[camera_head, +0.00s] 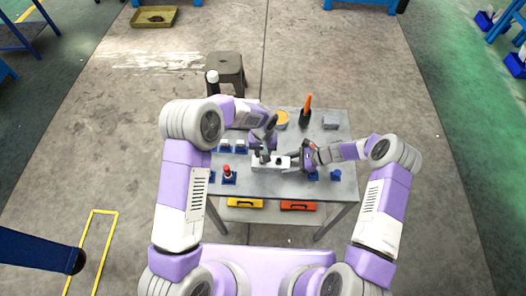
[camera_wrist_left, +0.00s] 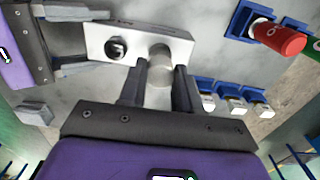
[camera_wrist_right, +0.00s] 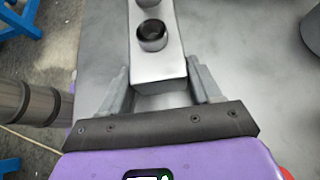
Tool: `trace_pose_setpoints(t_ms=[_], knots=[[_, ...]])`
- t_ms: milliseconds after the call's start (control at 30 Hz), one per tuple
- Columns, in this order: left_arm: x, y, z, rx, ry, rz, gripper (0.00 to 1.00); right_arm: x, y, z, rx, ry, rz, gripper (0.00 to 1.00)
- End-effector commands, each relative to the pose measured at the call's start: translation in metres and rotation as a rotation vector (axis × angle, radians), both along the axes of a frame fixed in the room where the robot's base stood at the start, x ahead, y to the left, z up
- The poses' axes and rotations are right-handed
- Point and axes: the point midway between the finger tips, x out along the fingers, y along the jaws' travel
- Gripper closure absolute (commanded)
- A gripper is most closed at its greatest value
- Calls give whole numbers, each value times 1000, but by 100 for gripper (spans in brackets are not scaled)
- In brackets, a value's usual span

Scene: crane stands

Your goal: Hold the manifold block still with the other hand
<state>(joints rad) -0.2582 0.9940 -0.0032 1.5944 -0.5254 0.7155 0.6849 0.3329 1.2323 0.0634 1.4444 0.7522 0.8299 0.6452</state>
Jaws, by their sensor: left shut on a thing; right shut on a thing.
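The manifold block (camera_head: 284,164) is a pale oblong block near the middle of the table. It also shows in the left wrist view (camera_wrist_left: 186,36) and the right wrist view (camera_wrist_right: 158,66), with a dark round port (camera_wrist_right: 152,35) on top. My right gripper (camera_head: 300,162) is shut on the block's right end, one finger on each side (camera_wrist_right: 160,88). My left gripper (camera_head: 264,158) is above the block's other part, shut on a grey cylindrical fitting (camera_wrist_left: 160,68). The fitting is at the block; its lower end and seating are hard to see.
The grey table (camera_head: 290,187) also holds a red-topped piece on a blue base (camera_head: 228,175), small blue holders with pale blocks (camera_head: 232,146), an orange-handled tool (camera_head: 307,108) and a grey box (camera_head: 330,121). A stool (camera_head: 228,66) stands behind. The table's front middle is clear.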

Motion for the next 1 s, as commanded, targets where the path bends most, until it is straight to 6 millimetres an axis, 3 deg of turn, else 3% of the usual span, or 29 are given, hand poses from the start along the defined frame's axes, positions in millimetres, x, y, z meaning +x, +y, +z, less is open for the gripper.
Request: trace_pose_setpoints(t_ms=[767,1000], knots=[[0,0,-15,0,-1,-3,100,0,-1,0,-1,-1,-1,78],[1,1,-16,-1,0,-248,100,0,-1,0,-1,-1,-1,78]])
